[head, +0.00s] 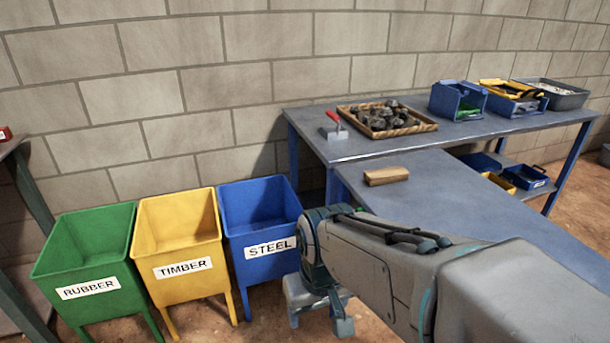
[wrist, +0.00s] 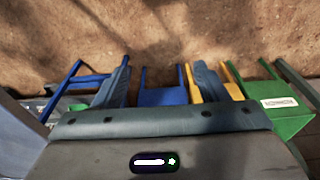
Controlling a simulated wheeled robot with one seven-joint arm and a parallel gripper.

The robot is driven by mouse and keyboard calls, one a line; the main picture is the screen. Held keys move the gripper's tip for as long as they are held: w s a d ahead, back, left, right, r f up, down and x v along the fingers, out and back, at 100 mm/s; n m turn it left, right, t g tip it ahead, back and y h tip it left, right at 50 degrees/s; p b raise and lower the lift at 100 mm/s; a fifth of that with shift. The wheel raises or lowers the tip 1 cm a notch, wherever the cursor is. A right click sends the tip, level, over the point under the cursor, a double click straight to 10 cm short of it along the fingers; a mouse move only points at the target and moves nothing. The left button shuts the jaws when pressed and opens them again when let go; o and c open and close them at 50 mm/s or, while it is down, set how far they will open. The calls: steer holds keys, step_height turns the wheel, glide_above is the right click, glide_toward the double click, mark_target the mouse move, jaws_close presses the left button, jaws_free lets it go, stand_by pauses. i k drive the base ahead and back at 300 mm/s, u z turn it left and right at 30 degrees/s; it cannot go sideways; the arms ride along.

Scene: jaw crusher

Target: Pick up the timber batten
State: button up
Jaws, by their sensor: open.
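The timber batten (head: 386,176) is a short, light brown wooden block. It lies flat near the left edge of the lower grey-blue worktop (head: 440,200) in the head view. My gripper (head: 319,317) hangs pointing down in front of the blue STEEL bin, below and to the left of the batten in the picture, well apart from it. In the wrist view my gripper (wrist: 162,72) has its two fingers wide apart with nothing between them. The batten is not in the wrist view.
Green RUBBER (head: 90,291), yellow TIMBER (head: 184,268) and blue STEEL (head: 270,248) bins stand left. The rear bench (head: 350,148) holds a red-handled tool (head: 335,128), a tray of dark lumps (head: 386,117) and several containers. Worktop around the batten is clear.

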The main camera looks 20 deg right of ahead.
mark_target(391, 174)
steer(key=u, duration=0.75)
steer(key=i, duration=1.1)
steer(key=z, duration=2)
